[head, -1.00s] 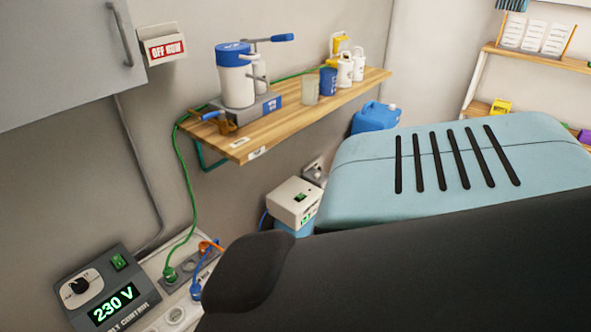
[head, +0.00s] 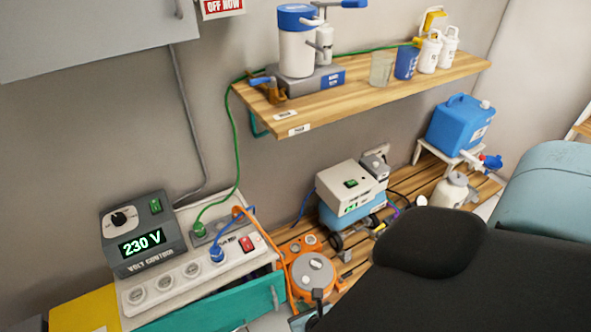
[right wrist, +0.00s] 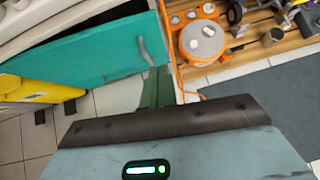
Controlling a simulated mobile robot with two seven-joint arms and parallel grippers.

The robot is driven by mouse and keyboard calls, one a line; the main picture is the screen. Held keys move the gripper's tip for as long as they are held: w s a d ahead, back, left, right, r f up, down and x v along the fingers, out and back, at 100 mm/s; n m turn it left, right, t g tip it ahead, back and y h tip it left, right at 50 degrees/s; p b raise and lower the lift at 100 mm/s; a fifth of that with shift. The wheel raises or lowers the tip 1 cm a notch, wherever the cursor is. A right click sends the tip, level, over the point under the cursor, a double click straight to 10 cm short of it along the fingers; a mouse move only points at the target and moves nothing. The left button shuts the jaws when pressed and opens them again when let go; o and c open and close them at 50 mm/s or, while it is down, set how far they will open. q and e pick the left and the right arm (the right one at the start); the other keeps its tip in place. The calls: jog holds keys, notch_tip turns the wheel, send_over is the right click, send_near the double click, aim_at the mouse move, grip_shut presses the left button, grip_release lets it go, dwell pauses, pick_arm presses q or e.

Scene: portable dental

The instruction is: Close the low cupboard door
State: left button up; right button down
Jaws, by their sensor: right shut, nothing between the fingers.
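The low cupboard door (head: 215,307) is a teal panel with a grey handle (head: 274,297) near its right end. It stands ajar below the white cabinet top (head: 200,275), with a dark gap behind it. The door (right wrist: 85,60) fills the upper left of the right wrist view, its handle (right wrist: 146,52) at its right end. My left gripper is not in view.
A volt control box (head: 140,235) and sockets with green, blue and orange cables top the cabinet. An orange cable reel (head: 310,275) lies on wooden slats right of the door. A black padded shape (head: 430,240) blocks the lower right. Tiled floor (right wrist: 95,110) shows below the door.

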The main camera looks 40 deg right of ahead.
jog(key=b, duration=0.4)
send_near(283, 278)
jog(key=x, duration=0.6)
jog(key=shift+f, duration=0.1)
